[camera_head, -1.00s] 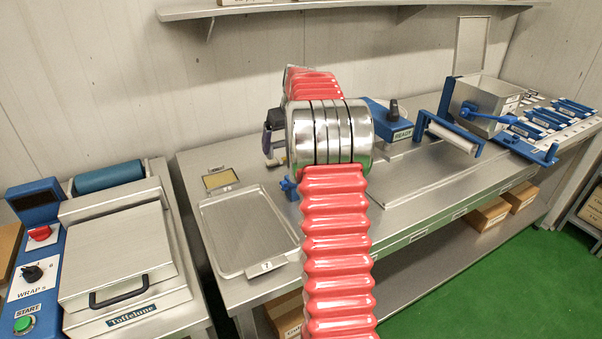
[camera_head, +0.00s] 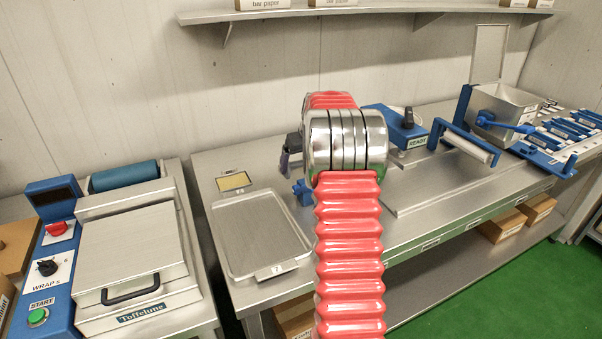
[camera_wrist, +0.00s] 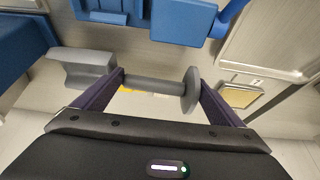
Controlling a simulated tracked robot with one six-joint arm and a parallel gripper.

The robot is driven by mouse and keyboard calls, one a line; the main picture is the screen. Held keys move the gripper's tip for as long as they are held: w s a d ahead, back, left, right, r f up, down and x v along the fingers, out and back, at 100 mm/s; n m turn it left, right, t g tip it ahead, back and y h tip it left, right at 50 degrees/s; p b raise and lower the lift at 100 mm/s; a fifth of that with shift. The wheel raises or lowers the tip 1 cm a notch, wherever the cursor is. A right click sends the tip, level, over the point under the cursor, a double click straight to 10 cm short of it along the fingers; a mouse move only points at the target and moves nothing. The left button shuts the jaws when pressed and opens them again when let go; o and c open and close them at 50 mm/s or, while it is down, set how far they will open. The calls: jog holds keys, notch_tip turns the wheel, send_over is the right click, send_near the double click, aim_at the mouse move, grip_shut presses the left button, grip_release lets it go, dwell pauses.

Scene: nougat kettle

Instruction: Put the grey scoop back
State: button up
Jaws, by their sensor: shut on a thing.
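The grey scoop (camera_wrist: 155,86) shows in the wrist view, lying crosswise between my fingers. Its trough-like head (camera_wrist: 82,70) is at the left and a round disc ends its handle at the right. My gripper (camera_wrist: 160,95) is shut on it, with one dark purple finger near the head and the other near the disc. A steel bench surface is behind the scoop; the gap between them is unclear. In the head view my red arm and its silver joint hide the scoop, and only a dark part of my gripper (camera_head: 291,155) shows left of the joint.
A steel tray (camera_head: 240,272) and a small yellow-topped plate (camera_head: 233,181) lie on the bench left of my arm. A blue READY box (camera_head: 395,128), a roller (camera_head: 465,144) and a hopper (camera_head: 500,108) stand to the right. A wrapping machine (camera_head: 132,255) stands at far left.

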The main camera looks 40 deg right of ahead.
jog(key=shift+f, duration=1.85)
jog(key=shift+f, duration=0.1)
jog(key=o, duration=1.5)
jog(key=v, duration=1.2)
jog(key=shift+a, duration=0.1)
